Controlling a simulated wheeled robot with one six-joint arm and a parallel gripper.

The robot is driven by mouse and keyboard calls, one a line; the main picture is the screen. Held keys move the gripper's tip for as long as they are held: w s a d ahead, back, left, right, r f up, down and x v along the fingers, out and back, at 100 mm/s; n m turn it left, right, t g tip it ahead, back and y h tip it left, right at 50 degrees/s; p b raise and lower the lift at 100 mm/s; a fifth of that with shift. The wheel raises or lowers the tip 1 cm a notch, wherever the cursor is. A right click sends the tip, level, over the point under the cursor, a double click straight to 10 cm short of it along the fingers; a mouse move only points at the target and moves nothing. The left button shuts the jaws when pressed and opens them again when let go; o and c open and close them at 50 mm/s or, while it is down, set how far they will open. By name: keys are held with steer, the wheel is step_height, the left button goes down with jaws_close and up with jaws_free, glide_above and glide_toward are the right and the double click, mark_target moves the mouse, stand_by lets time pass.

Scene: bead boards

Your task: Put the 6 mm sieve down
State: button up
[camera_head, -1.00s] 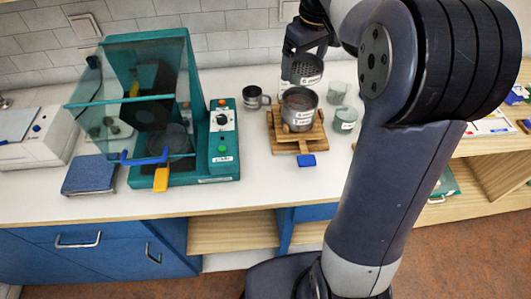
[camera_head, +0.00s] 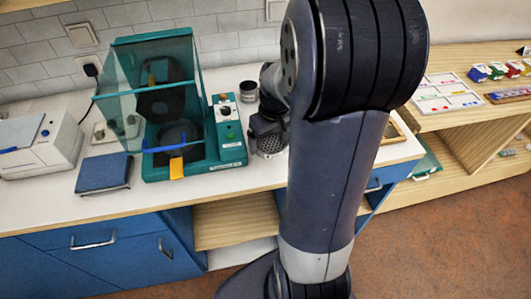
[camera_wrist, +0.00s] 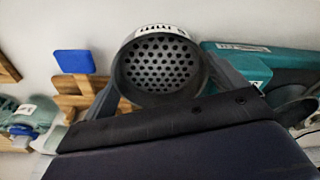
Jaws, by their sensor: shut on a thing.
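The 6 mm sieve (camera_head: 268,140) is a grey metal cup with a perforated bottom. In the wrist view the sieve (camera_wrist: 160,67) shows its holes and a white label on its rim; the label's text is not readable. My gripper (camera_wrist: 166,78) is shut on the sieve, one dark finger at each side. In the head view my gripper (camera_head: 272,118) is partly hidden behind my arm. The sieve is just right of the teal machine, low over the white counter. I cannot tell whether it touches the counter.
The teal machine (camera_head: 229,132) stands close on the left, with a dark cup (camera_head: 249,91) behind. In the wrist view a wooden stand (camera_wrist: 75,105) with a blue tab (camera_wrist: 75,62) and glass beakers (camera_wrist: 22,118) are at left. My arm hides the counter's right part.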

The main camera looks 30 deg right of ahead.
mark_target(271, 146)
steer(key=shift+f, duration=2.7)
steer(key=shift+f, duration=0.2)
steer(key=o, duration=0.8)
steer(key=shift+r, duration=0.1)
steer(key=r, duration=0.4)
steer(key=s+r, duration=0.1)
steer(key=r, duration=0.7)
steer(key=shift+s+r, duration=0.1)
steer(key=shift+s, duration=0.15)
